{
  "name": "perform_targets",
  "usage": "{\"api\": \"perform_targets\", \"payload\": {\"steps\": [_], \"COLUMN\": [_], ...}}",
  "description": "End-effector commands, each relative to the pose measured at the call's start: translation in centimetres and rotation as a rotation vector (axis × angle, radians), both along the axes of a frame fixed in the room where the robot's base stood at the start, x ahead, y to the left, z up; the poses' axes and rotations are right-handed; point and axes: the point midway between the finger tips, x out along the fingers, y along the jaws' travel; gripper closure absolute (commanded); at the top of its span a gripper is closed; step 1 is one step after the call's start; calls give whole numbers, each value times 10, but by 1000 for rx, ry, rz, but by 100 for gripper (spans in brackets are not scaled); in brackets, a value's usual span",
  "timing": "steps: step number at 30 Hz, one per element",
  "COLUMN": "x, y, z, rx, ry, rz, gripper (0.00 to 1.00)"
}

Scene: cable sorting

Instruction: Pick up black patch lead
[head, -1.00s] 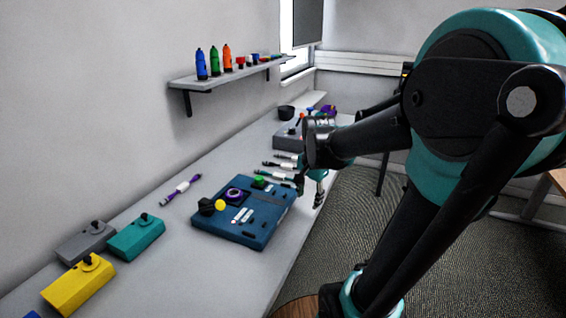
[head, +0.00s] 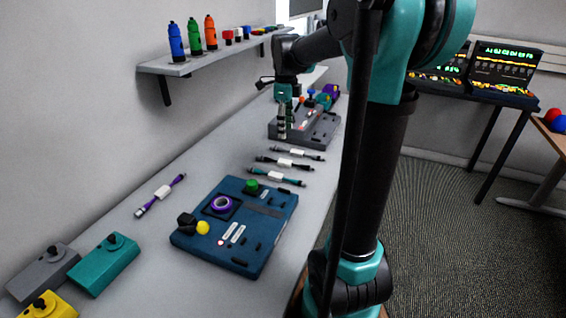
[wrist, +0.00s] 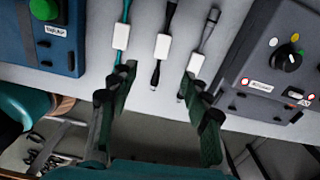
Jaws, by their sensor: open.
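The black patch lead (head: 272,161) lies on the bench with a white tag at its middle, between a teal lead (head: 291,182) and a grey lead (head: 310,155). In the wrist view the black patch lead (wrist: 167,20) runs up the centre, and its near end falls between my fingers in the picture. My gripper (head: 284,132) hangs over the bench beyond the leads in the head view. In the wrist view my gripper (wrist: 159,88) is open and empty, its fingers spread toward the teal lead (wrist: 125,12) and the grey lead (wrist: 210,28).
A blue panel box (head: 257,258) stands nearer on the bench and a grey device box (head: 318,134) stands beyond the leads. A purple lead (head: 176,182) lies to the left, with bare bench around it. A wall shelf (head: 200,64) holds bottles.

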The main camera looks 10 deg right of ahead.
Motion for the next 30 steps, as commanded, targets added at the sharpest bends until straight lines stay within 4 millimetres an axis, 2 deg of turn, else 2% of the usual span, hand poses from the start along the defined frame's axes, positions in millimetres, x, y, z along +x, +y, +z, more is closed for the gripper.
{"api": "perform_targets", "payload": {"steps": [3, 9, 19, 27, 30], "x": [1, 1, 2, 6, 6], "y": [0, 0, 0, 0, 0], "z": [-25, -60, -86, -122, -129], "rx": [0, 0, 0, 0, -1], "ry": [0, 0, 0, 0, -1], "rz": [1, 1, 2, 2, 2], "gripper": [52, 52, 52, 52, 52]}}
